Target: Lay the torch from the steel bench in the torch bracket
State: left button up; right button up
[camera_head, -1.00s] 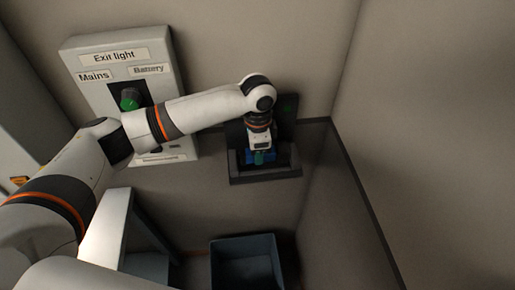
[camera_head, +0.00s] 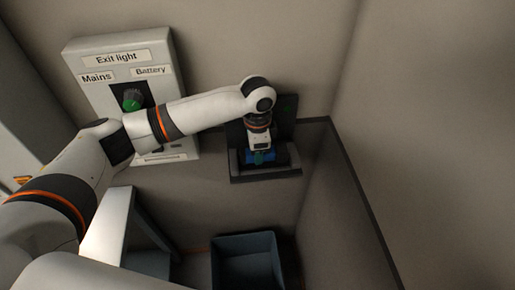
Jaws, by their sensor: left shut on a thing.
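My left gripper (camera_head: 261,153) reaches over the dark torch bracket (camera_head: 265,177) on the back wall, pointing down into it. It is shut on the torch (camera_head: 250,159), a small blue thing low between the bracket's side walls. The gripper covers much of the torch, so I cannot tell whether it touches the bracket's floor. My right gripper is not in view.
A pale wall panel (camera_head: 117,55) labelled "Exit light", "Mains" and "Battery" carries a green knob (camera_head: 132,100), left of the bracket. A blue-grey open bin (camera_head: 246,242) stands below. A side wall (camera_head: 440,130) closes the right.

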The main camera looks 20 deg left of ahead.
pick_arm(q)
jog(key=shift+f, duration=0.5)
dwell(0.8)
jog(key=o, duration=1.5)
notch_tip(320, 180, up, 6)
jog(key=p, duration=0.7)
